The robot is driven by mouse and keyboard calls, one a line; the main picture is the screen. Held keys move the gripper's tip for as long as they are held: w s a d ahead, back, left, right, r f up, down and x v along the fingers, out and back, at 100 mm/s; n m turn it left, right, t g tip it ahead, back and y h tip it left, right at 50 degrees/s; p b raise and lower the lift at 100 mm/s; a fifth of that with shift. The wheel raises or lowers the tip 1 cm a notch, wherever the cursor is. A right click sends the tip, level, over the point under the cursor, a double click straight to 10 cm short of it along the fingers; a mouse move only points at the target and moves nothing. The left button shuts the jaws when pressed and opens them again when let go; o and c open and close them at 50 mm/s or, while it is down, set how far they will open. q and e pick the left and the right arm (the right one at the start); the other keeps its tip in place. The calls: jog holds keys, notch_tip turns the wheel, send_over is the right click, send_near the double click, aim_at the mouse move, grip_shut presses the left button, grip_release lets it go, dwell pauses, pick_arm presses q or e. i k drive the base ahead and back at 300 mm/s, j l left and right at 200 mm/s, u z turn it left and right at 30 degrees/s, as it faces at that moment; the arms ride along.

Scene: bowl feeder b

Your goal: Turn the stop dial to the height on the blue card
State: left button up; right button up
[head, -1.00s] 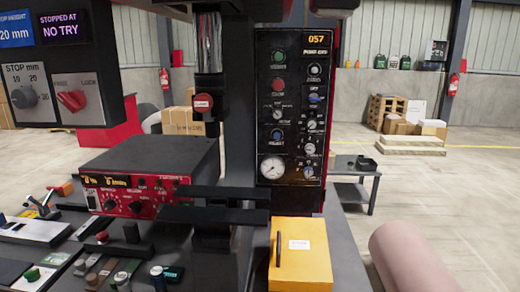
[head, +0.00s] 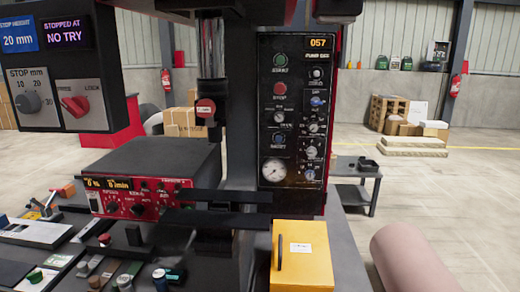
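The stop dial (head: 27,102) is a dark round knob on a grey panel at the left edge, marked STOP mm, with 10, 20 and 30 around it. Its exact pointer direction is too small to tell. The blue card (head: 18,38) above it reads 20 mm. A purple-lettered display (head: 67,32) beside the card reads STOPPED AT NO TRY. A red knob (head: 75,105), labelled FREE and LOCK, sits right of the dial.
Below stands a black box with a red front panel (head: 133,198). A tall black control panel (head: 293,112) with buttons and a gauge is at centre. A yellow box (head: 303,255) sits front centre, a pink cylinder (head: 415,262) front right. Loose parts lie at lower left.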

aim_at(27, 103)
jog(key=u, duration=1.25)
